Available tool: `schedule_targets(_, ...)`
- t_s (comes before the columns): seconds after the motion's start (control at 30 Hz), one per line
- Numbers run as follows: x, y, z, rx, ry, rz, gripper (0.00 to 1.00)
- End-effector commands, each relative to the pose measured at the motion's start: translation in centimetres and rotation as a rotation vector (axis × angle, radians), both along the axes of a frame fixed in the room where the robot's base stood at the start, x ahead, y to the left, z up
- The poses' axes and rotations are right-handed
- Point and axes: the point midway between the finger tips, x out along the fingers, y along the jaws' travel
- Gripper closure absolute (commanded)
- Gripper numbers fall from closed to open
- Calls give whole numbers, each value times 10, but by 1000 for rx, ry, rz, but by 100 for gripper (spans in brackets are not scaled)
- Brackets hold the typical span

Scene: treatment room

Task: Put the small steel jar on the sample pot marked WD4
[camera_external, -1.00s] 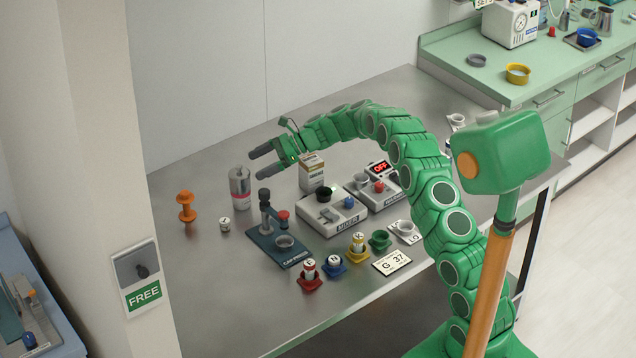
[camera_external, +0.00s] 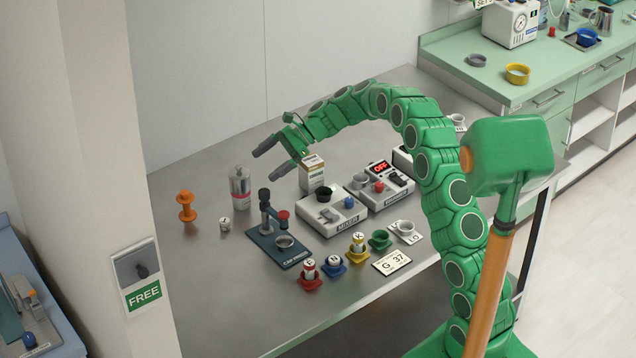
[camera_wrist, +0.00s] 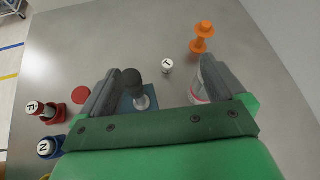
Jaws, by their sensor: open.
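No label WD4 is legible in either view, and I cannot tell which thing is the sample pot. I cannot surely pick out the small steel jar either; grey pots stand by the right machine (camera_external: 361,181), on the LO card (camera_external: 404,227) and on the cap press (camera_external: 284,242). My gripper (camera_external: 267,163) is open and empty, above the bench behind the machines. In the wrist view its jaws (camera_wrist: 157,85) spread over the cap press column. A clear and grey bottle with a reddish band (camera_external: 240,187) is partly hidden by the right finger there.
An orange spool (camera_external: 186,206) and a small white-topped T vial (camera_external: 225,224) stand at the left. The mixer (camera_external: 333,214), a carton (camera_external: 311,172) and coloured holders with vials (camera_external: 309,276) crowd the middle. The bench's front left is clear.

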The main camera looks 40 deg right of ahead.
Motion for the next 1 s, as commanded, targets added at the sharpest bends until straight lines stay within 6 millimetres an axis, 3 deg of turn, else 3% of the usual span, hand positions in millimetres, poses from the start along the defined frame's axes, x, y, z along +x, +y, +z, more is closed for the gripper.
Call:
schedule_targets(0.23, -59, 24, 31, -100, -82, 151, 3)
schedule_targets(0.53, -136, 43, 56, -226, -176, 343, 3)
schedule_targets(1.0, -263, 45, 79, -421, -319, 649, 3)
